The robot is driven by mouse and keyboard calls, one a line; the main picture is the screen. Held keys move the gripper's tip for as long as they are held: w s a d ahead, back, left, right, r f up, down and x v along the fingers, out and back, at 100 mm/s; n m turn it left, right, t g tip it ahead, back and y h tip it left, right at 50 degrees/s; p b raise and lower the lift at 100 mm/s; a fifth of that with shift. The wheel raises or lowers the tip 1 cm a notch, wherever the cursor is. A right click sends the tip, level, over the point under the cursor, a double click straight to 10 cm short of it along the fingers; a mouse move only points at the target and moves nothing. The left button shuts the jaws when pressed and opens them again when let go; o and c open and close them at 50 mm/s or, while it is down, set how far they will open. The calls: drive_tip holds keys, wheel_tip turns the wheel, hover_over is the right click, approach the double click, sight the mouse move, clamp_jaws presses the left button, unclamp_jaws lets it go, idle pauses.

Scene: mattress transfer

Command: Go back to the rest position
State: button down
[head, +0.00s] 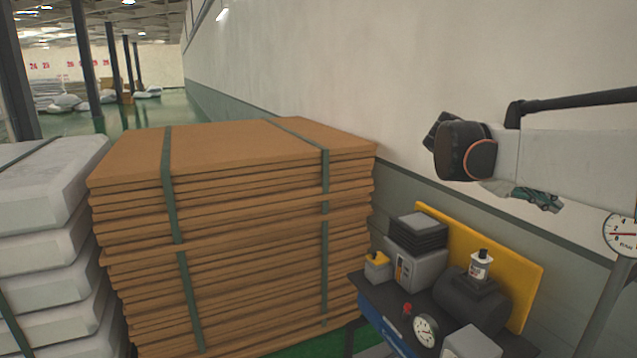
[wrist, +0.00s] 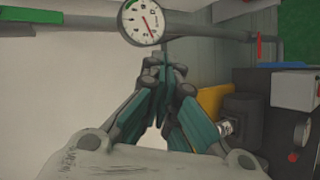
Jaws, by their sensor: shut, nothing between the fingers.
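My gripper (wrist: 165,75) shows in the wrist view with its two teal-and-grey fingers meeting at the tips. It is shut and nothing shows between the fingers. In the head view my gripper (head: 548,203) is partly hidden behind my arm at the upper right, in front of the pale wall. It is above the work table and apart from the things on it.
A tall strapped stack of brown boards (head: 240,230) stands at centre left, beside a stack of white mattresses (head: 40,190). A dark table (head: 385,303) at lower right holds boxes, a bottle (head: 481,265) and a gauge (head: 426,331). Another gauge (head: 622,233) is near my arm.

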drive_tip(key=s+a+f+t+y+b, duration=0.2)
drive_tip(key=s+a+f+y+b, duration=0.2)
drive_tip(key=a+f, duration=0.5)
drive_tip(key=s+a+f+n+t+y+b, duration=0.1)
drive_tip(key=s+a+f+t+y+b, duration=0.2)
drive_tip(key=s+a+f, duration=0.6)
drive_tip(key=s+a+f+t+y+b, duration=0.3)
drive_tip(key=a+f, duration=0.6)
drive_tip(key=f, duration=0.8)
drive_tip(key=s+y+b, duration=0.2)
drive_tip(key=s+b, duration=0.1)
drive_tip(key=s, duration=0.1)
drive_tip(key=shift+n+b, duration=0.3)
drive_tip(key=shift+n, duration=0.1)
drive_tip(key=shift+a, duration=0.1)
